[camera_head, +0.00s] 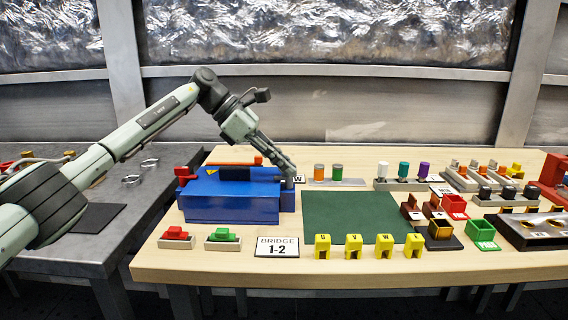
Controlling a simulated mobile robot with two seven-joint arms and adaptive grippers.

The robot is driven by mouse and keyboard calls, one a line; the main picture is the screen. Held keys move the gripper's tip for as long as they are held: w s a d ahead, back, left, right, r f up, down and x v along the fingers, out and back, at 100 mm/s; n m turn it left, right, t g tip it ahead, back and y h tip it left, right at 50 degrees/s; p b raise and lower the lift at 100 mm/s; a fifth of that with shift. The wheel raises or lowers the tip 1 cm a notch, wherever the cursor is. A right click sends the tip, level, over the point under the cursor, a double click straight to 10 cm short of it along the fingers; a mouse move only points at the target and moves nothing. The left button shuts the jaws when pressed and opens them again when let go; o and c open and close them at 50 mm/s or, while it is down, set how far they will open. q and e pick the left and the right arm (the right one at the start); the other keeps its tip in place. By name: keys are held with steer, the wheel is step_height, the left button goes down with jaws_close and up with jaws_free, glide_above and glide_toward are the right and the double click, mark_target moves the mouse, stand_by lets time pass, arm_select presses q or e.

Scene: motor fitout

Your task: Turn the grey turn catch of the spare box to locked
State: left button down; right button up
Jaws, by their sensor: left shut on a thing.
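A blue box (230,209) stands on the left part of the wooden table, with a blue block (287,201) at its right end. My left gripper (288,181) reaches down from the upper left to the top of this right end. Its fingers are shut on a small grey piece there, which looks like the turn catch. The fingers mostly hide the catch, so I cannot tell which way it points. My right gripper is out of view.
A green mat (350,217) lies right of the box. Red and green switch blocks (222,236), a BRIDGE 1-2 sign (277,247) and several yellow pieces (353,247) line the front. Orange and green cylinders (337,172) stand behind the mat.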

arm_select(q)
steer(key=c, duration=1.6)
jaws_free()
steer(key=shift+a, duration=0.1)
steer(key=v, duration=1.2)
